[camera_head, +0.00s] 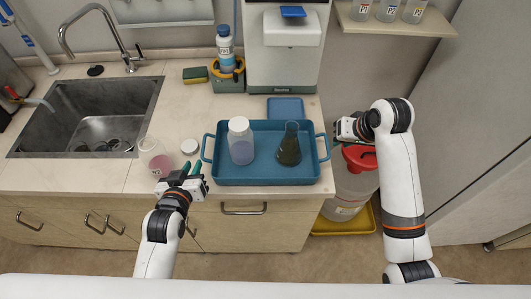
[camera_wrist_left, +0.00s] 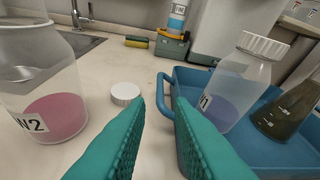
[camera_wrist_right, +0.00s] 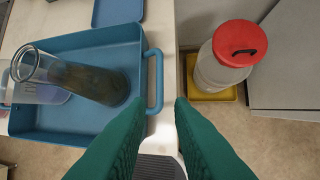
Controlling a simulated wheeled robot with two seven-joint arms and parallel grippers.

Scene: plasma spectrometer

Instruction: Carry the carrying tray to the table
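The blue carrying tray (camera_head: 265,178) sits on the counter near its front edge, with a looped handle at each end. It holds a white-capped bottle (camera_head: 241,141) of bluish liquid and a flask (camera_head: 289,145) of dark liquid. My left gripper (camera_head: 192,168) is open and empty at the tray's left; in the left wrist view the left handle (camera_wrist_left: 165,92) shows just ahead of the fingertips. My right gripper (camera_head: 339,129) is open at the tray's right; in the right wrist view the right handle (camera_wrist_right: 156,82) shows just ahead of the fingertips. No table shows apart from this counter.
An open bottle (camera_head: 155,159) with pink liquid stands left of my left gripper, beside a loose white cap (camera_head: 189,146). A sink (camera_head: 95,115) is further left. A machine (camera_head: 284,50) stands behind the tray. A red-lidded container (camera_head: 350,185) stands on the floor at right.

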